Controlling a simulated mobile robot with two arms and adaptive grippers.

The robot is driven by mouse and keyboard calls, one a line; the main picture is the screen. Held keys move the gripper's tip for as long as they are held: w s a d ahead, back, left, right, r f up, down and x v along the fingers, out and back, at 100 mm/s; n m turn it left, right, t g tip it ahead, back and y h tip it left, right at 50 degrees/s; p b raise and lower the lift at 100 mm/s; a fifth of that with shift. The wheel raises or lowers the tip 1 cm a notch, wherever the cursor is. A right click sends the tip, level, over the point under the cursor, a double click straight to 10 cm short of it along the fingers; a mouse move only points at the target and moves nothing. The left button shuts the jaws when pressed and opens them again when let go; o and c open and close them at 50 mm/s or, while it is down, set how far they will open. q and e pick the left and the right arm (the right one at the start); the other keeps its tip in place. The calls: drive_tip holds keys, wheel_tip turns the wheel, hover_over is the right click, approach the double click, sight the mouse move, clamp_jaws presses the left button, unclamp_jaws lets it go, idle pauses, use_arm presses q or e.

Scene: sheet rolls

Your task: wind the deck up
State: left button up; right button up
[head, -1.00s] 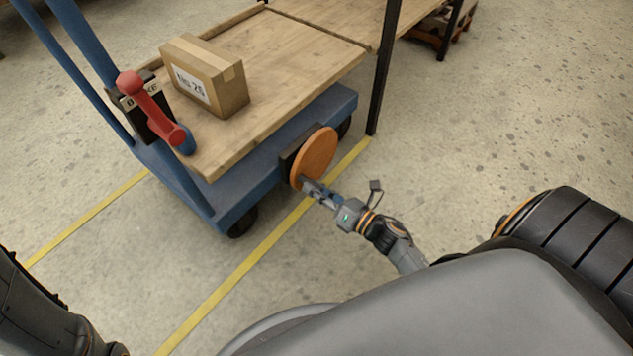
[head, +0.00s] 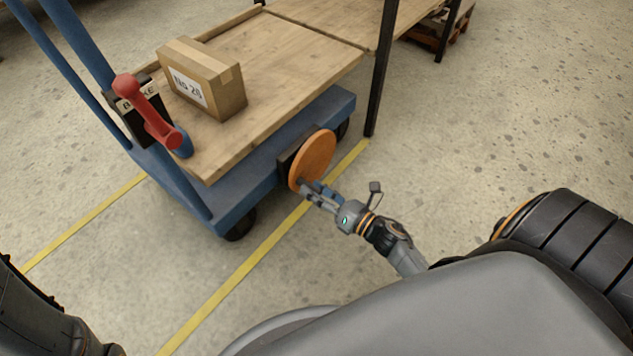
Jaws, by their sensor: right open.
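A blue cart carries a wooden deck (head: 275,75) with a cardboard box (head: 205,80) marked "No 28" on it. An orange round wheel (head: 314,158) is mounted on the cart's near side, on a dark plate. My right gripper (head: 312,190) is open at the lower edge of the wheel; I cannot tell whether it touches the wheel or its knob, which the fingers may hide. A red brake lever (head: 150,115) stands at the cart's left end by a label. Only a dark part of my left arm shows at the lower left; its gripper is out of view.
A wooden table (head: 345,20) with a black leg (head: 384,75) adjoins the deck's far end. Yellow lines (head: 235,275) run along the floor beside the cart. A pallet (head: 450,25) lies at the back. The floor to the right is clear.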

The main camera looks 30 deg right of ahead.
drive_tip(key=v, duration=1.2)
